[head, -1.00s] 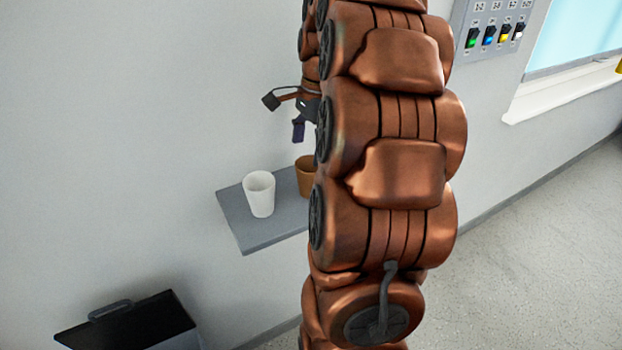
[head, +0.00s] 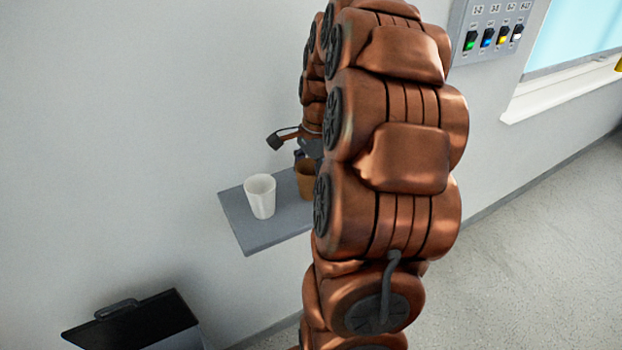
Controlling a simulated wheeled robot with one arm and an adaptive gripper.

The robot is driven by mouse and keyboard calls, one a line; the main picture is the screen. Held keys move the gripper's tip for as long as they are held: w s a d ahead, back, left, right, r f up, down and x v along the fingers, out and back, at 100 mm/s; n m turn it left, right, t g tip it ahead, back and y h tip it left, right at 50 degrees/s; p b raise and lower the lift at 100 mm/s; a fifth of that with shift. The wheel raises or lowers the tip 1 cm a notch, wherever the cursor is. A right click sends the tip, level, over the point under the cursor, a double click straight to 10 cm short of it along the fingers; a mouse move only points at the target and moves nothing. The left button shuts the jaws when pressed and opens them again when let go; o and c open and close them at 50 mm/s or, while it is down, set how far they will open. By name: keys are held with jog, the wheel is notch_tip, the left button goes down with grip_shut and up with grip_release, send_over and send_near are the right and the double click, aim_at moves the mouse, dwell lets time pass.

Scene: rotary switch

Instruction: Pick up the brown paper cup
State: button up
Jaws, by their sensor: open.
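The brown paper cup (head: 305,184) stands on a grey wall shelf (head: 262,234), with its right side hidden behind my copper-coloured arm. My gripper (head: 300,157) is at the cup's rim from above, partly hidden by the arm. One dark finger shows at or just inside the top of the cup; whether it touches cannot be told. The other finger is hidden. The gripper is open, and the cup rests on the shelf.
A white cup (head: 261,196) stands on the shelf just left of the brown one. A panel with several coloured switches (head: 493,38) is on the wall at upper right, beside a window. A black-topped bin (head: 130,325) is at lower left.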

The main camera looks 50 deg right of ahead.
jog(key=c, duration=0.9)
